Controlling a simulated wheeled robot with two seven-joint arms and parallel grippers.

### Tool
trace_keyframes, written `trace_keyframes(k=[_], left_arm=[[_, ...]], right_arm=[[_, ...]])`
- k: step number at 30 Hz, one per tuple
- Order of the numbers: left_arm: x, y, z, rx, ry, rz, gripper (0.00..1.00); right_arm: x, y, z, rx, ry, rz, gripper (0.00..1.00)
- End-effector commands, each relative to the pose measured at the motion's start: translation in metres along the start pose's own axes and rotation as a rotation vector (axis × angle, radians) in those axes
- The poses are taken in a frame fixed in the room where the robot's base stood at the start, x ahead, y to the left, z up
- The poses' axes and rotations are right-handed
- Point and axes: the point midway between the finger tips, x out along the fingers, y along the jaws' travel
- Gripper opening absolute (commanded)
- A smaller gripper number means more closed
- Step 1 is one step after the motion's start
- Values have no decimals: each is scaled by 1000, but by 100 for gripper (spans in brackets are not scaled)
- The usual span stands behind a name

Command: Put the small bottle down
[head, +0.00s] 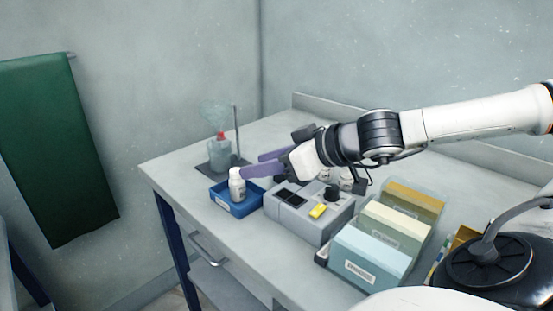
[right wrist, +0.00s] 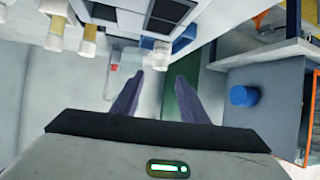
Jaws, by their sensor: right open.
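The small white bottle (head: 237,187) stands upright in a blue tray (head: 222,203) near the table's left end. My right gripper (head: 251,164) reaches in from the right with its purple fingers spread. The fingertips are close to the bottle's top; whether they touch it cannot be told. In the right wrist view, which looks upside down, the gripper (right wrist: 160,75) is open with nothing held between its fingers. A pale bottle beyond the tips there (right wrist: 160,56) seems to be the same one. My left gripper is not in view.
A grey device (head: 305,221) with a yellow block stands right of the tray. Several file boxes (head: 366,262) stand farther right. A flask with a red top (head: 220,150) and a rod stand behind the tray. A green towel (head: 54,150) hangs at left.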

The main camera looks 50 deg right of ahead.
Motion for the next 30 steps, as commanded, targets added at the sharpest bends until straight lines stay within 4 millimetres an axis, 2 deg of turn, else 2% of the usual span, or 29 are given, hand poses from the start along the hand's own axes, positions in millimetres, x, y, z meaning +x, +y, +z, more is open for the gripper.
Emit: trace_keyframes(k=[3,9,30], left_arm=[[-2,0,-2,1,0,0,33],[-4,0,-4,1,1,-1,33],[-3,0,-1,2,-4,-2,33]], right_arm=[[-18,1,0,-1,-3,5,40],[-35,0,0,1,-3,2,40],[-39,0,0,1,-1,0,40]])
